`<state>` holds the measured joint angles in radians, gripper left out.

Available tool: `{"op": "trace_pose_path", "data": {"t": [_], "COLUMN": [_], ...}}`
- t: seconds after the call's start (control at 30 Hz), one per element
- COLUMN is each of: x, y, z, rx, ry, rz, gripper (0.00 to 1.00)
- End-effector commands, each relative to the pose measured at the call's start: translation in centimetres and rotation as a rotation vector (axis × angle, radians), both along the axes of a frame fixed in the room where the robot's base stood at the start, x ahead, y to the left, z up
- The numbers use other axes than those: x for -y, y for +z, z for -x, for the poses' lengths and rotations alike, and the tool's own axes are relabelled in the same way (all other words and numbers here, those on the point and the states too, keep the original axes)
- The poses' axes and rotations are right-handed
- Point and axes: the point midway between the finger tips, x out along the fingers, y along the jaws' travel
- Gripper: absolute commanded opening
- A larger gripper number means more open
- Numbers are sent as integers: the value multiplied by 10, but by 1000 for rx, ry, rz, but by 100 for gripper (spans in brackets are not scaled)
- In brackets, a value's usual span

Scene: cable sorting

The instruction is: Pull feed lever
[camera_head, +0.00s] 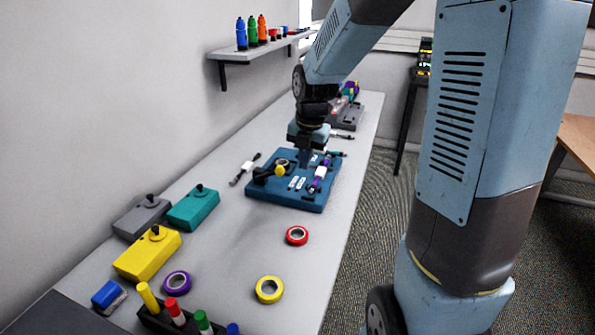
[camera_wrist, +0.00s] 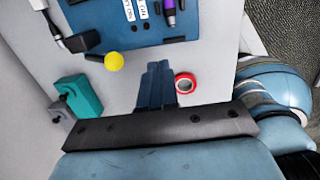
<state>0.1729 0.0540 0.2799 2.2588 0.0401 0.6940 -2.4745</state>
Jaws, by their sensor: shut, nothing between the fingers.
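The blue panel (camera_head: 287,199) lies on the bench, and part of it shows at the top of the wrist view (camera_wrist: 200,55). A lever with a yellow ball knob (camera_head: 280,170) is on its left side; the knob also shows in the wrist view (camera_wrist: 113,61) at the end of a short black arm (camera_wrist: 94,57), over the panel's near edge. My gripper (camera_head: 305,160) is over the panel, close to the knob. In the wrist view its fingers (camera_wrist: 157,85) are together and empty, to the right of the knob and apart from it.
Red (camera_head: 297,236), yellow (camera_head: 269,289) and purple (camera_head: 177,284) tape rolls lie on the bench. A purple connector (camera_head: 320,173) is on the panel. A shelf (camera_head: 255,52) hangs on the wall.

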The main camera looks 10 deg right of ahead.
Motion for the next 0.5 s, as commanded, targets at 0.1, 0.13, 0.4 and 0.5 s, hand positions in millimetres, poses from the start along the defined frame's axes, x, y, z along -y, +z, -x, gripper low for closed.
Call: {"op": "trace_pose_path", "data": {"t": [0.1, 0.13, 0.4, 0.5], "x": [6, 8, 16, 16], "y": [18, 22, 43, 46], "z": [6, 7, 15, 16], "rx": [3, 4, 2, 2], "ry": [0, 0, 2, 3], "rz": [1, 1, -1, -1], "gripper": [0, 0, 0, 0]}}
